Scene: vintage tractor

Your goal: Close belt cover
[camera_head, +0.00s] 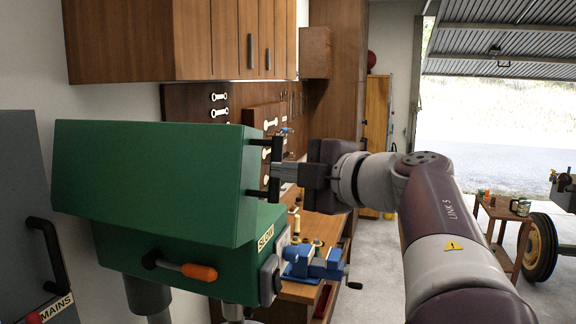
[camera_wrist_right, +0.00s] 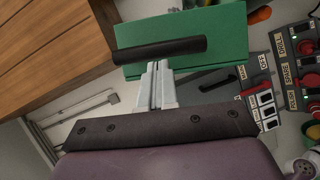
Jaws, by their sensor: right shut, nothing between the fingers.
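The green belt cover (camera_head: 150,175) sits on the green machine head (camera_head: 190,260) at left. Its front overhangs the body below; I cannot tell how wide any gap is. A black bar handle (camera_head: 275,168) stands off its right side on two short mounts. My right gripper (camera_head: 274,172) is shut and empty, with its fingertips at the handle; contact is hard to tell. In the right wrist view the grey fingers (camera_wrist_right: 155,68) end at the handle (camera_wrist_right: 160,50), with the green cover (camera_wrist_right: 225,35) behind it. My left gripper is not in view.
Wooden wall cabinets (camera_head: 190,40) hang above and behind the cover. An orange-tipped lever (camera_head: 198,272) sticks out below it. A blue vise (camera_head: 312,263) stands on the workbench. A grey cabinet labelled MAINS (camera_head: 30,230) is at far left. The floor on the right has free room.

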